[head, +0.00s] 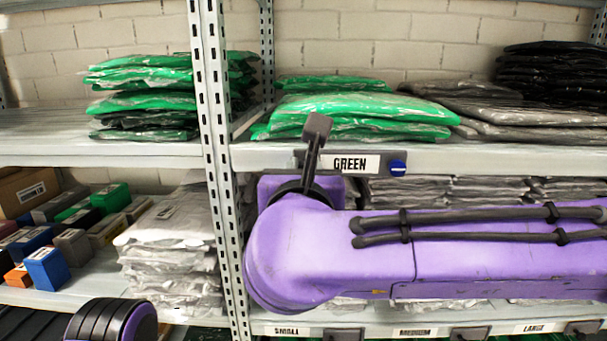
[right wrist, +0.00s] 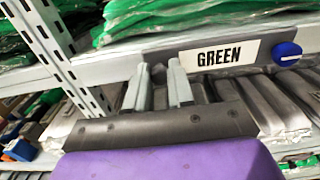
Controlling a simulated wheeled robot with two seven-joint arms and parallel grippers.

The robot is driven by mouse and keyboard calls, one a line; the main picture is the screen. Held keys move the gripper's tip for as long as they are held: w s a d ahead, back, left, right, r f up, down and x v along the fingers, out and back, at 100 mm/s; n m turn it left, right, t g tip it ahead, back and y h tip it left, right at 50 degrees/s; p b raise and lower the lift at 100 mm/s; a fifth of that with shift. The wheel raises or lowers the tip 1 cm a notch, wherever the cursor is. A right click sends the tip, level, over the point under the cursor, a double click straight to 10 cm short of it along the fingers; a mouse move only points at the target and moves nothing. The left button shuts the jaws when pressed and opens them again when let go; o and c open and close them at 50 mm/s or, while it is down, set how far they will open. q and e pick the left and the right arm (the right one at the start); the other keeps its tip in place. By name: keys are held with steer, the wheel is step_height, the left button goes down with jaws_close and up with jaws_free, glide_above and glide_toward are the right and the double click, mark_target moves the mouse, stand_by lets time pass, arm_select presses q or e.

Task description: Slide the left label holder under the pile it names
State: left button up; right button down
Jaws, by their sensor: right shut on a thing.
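The label holder (head: 379,168) is a dark grey strip with a white GREEN card and a blue knob at its right end. It sits on the upper shelf's front edge, below the green pile (head: 360,106). It also shows in the right wrist view (right wrist: 187,60). My right gripper (right wrist: 160,82) is shut on the label holder at its left end. The fingers are hidden behind my purple wrist in the head view. My left gripper is not in view; only a dark and purple part of mine shows at the lower left.
Grey (head: 535,116) and black (head: 555,70) bagged piles stand right of the green pile. A steel upright (head: 212,130) stands left of the holder; another green pile (head: 145,105) is beyond it. Bagged stacks and SMALL, MEDIUM and LARGE labels (head: 415,332) are on the shelf below.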

steer(key=c, duration=1)
jaws_free()
steer(key=shift+s, duration=0.1)
steer(key=s+b, duration=0.4)
steer(key=s, duration=0.6)
steer(key=shift+s, duration=0.2)
